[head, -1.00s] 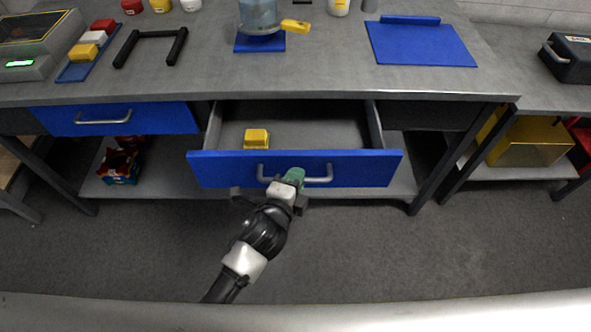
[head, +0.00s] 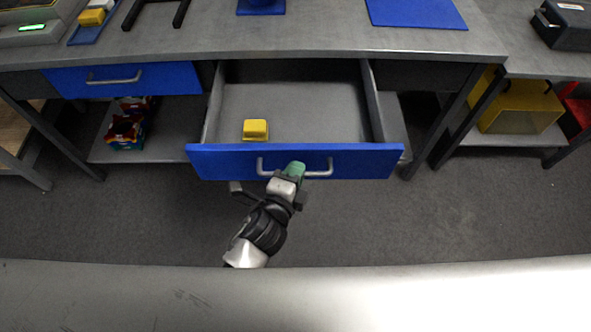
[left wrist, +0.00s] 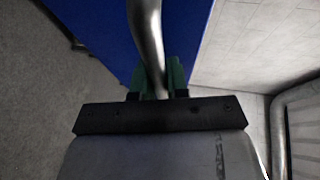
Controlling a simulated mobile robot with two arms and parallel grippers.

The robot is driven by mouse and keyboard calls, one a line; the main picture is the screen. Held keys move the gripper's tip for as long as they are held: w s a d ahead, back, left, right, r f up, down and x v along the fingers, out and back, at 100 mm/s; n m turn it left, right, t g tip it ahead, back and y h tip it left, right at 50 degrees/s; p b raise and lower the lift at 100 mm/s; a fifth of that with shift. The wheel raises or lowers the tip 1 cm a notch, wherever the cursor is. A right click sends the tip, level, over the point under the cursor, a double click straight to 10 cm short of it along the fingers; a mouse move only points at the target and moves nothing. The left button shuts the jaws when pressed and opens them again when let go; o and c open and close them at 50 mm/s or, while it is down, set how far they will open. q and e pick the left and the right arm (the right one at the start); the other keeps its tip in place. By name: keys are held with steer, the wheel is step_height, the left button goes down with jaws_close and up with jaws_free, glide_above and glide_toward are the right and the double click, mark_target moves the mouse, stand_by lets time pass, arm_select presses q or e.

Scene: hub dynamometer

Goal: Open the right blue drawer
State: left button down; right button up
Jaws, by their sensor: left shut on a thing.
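The right blue drawer (head: 225,164) is pulled well out from under the workbench in the head view. Its grey inside is visible, with a yellow block (head: 255,128) near the front left. My left gripper (head: 294,171) is at the middle of the drawer's grey bar handle (head: 319,174). In the left wrist view its green fingertips (left wrist: 158,78) are on both sides of the handle (left wrist: 146,35), shut on it, in front of the blue drawer front (left wrist: 95,30). My right gripper is out of view.
The left blue drawer (head: 160,79) is shut. The workbench top (head: 320,35) carries a blue mat (head: 415,12) and a black frame. A lower shelf holds coloured boxes (head: 124,130) at left. A yellow bin (head: 520,105) stands at right. The floor before the drawer is clear.

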arm_select(q)
steer(key=c, duration=1.1)
jaws_free()
steer(key=shift+c, duration=0.2)
steer(key=v, duration=1)
steer(key=shift+s+a, duration=0.2)
steer(key=shift+s, duration=0.2)
